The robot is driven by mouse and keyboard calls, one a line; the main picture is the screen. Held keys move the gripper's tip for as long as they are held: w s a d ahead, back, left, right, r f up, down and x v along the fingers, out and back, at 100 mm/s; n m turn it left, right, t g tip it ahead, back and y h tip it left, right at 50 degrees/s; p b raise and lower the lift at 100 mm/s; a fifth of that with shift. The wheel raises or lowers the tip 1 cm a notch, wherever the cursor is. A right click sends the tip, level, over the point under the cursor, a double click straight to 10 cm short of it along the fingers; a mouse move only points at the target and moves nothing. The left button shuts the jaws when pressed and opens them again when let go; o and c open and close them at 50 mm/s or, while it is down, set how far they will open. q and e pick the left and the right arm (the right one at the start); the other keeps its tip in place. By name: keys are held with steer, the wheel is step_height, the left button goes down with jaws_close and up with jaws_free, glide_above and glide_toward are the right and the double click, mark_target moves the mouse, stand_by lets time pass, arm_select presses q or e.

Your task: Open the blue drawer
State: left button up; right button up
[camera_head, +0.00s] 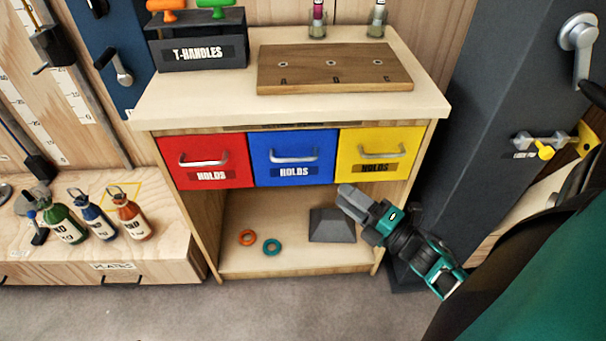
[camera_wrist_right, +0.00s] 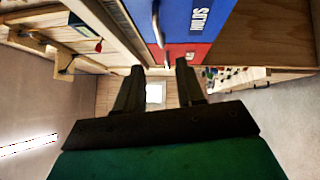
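The blue drawer (camera_head: 290,173) is the middle of three drawers under the light worktop and is shut, its front level with its neighbours. It has a silver bar handle (camera_head: 294,157) and a HOLDS label. My right gripper (camera_head: 352,201) is empty, just below and right of the blue drawer in the head view, apart from the handle. In the right wrist view its two fingers (camera_wrist_right: 158,82) are spread, with the blue drawer front (camera_wrist_right: 172,18) above them. My left gripper is not in view.
The red drawer (camera_head: 202,176) and yellow drawer (camera_head: 378,168) flank it, both shut. The open shelf below holds an orange ring (camera_head: 247,237), a teal ring (camera_head: 272,246) and a dark block (camera_head: 332,226). A dark cabinet (camera_head: 462,110) stands right.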

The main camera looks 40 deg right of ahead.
glide_toward(300, 163)
steer(key=w+a+r, duration=0.1)
steer(key=w+r, duration=0.1)
steer(key=w+a+r, duration=0.1)
steer(key=w+a, duration=0.1)
steer(key=w+a+r, duration=0.1)
steer(key=w+r, duration=0.1)
steer(key=shift+a+r, duration=0.3)
steer(key=shift+a, duration=0.1)
jaws_close()
